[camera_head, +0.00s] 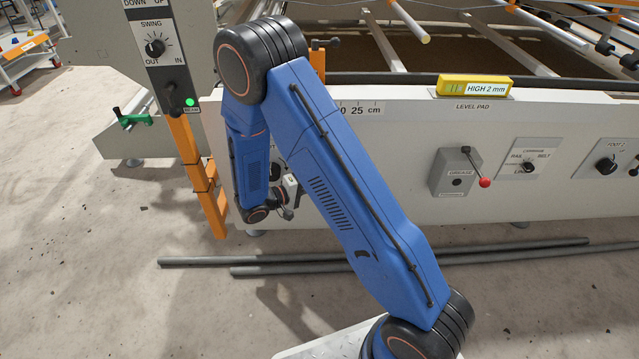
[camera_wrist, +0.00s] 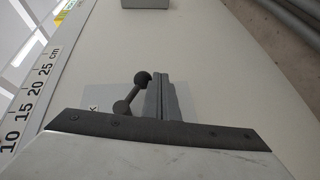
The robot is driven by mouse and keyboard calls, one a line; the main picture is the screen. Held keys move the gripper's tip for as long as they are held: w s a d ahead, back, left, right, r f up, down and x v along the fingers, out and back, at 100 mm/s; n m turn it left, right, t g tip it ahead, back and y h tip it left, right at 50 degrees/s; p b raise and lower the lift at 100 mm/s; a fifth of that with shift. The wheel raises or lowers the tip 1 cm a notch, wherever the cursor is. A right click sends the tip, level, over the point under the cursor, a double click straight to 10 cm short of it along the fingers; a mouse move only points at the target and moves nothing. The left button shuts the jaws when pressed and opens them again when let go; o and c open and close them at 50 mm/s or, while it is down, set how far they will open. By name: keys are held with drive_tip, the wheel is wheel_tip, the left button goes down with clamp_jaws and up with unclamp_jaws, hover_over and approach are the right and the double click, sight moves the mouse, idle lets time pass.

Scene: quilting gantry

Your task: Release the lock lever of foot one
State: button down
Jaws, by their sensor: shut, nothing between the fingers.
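A dark lever with a ball knob (camera_wrist: 131,95) stands on a pale plate on the white panel in the wrist view. Only a letter "K" of the plate's label shows; the rest is hidden. My gripper (camera_wrist: 161,82) is shut and empty, its dark fingers just right of the lever. I cannot tell whether they touch it. In the head view my blue arm reaches down in front of the panel's left end and largely hides this area. No label for foot one is readable.
The white panel (camera_head: 400,140) carries a grease lever with a red knob (camera_head: 484,182), a carriage dial (camera_head: 527,167) and a foot 2 dial (camera_head: 606,165). A yellow level (camera_head: 475,86) sits on top. Orange brackets (camera_head: 203,175) stand left; dark rods (camera_head: 330,262) lie on the floor.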

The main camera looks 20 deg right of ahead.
drive_tip(key=shift+s+d+r+n+h, duration=0.2)
drive_tip(key=shift+d+r+h, duration=0.2)
drive_tip(key=shift+d, duration=0.15)
drive_tip(key=shift+s+d+r+n+h, duration=0.1)
drive_tip(key=shift+s+d+r+h, duration=0.05)
drive_tip(key=shift+d+r+h, duration=0.3)
drive_tip(key=shift+d, duration=0.15)
idle(0.5)
idle(1.0)
